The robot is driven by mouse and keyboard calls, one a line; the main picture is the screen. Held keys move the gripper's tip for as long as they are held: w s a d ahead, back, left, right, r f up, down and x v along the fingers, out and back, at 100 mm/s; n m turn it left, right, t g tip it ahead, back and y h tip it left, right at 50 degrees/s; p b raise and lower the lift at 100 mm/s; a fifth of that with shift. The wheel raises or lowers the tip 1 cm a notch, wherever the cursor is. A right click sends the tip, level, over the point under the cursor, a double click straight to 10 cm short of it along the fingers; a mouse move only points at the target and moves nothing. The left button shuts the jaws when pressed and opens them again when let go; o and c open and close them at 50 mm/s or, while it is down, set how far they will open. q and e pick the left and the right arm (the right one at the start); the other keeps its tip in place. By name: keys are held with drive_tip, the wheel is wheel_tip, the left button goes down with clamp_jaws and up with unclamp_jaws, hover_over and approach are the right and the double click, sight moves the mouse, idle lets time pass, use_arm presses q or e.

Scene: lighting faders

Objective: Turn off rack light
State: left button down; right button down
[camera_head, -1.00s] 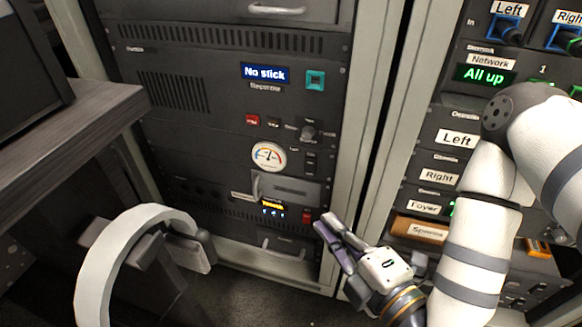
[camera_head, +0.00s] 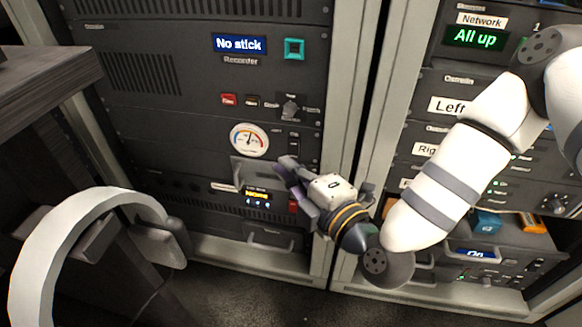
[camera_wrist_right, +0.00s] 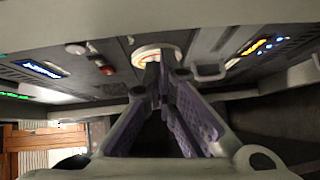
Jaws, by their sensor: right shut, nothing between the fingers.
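My right gripper (camera_head: 284,168) is shut and empty, just in front of the left rack's lower panels. Its tips are below and right of the round white gauge (camera_head: 249,140). A small dark switch (camera_head: 294,143) sits right of the gauge, above the fingers; the fingers cover part of the panel below it. In the right wrist view, the closed fingers (camera_wrist_right: 155,88) overlap the gauge (camera_wrist_right: 157,54). I cannot read any label naming a rack light. A black knob (camera_head: 290,106) and a red button (camera_head: 229,99) are above the gauge. My left gripper is not in view.
A drawer handle (camera_head: 238,173) and a yellow-lit display (camera_head: 257,197) are left of and below the gripper, with a red switch (camera_head: 293,206) beside the display. A desk (camera_head: 50,90) and a headphone-like white band (camera_head: 75,210) stand at left. The right rack's frame (camera_head: 385,130) is close.

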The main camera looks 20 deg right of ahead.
sight(294, 148)
drive_tip(key=shift+w+d+f+b, duration=0.15)
drive_tip(key=shift+w+d, duration=0.15)
drive_tip(key=shift+w, duration=0.15)
drive_tip(key=shift+w+d+r+b, duration=0.15)
drive_tip(key=shift+w+d, duration=0.15)
drive_tip(key=shift+w, duration=0.15)
drive_tip(key=shift+f, duration=0.15)
drive_tip(key=shift+w+d+f+p, duration=0.15)
drive_tip(key=shift+d+f+p, duration=0.15)
drive_tip(key=shift+p, duration=0.65)
drive_tip(key=shift+f, duration=0.2)
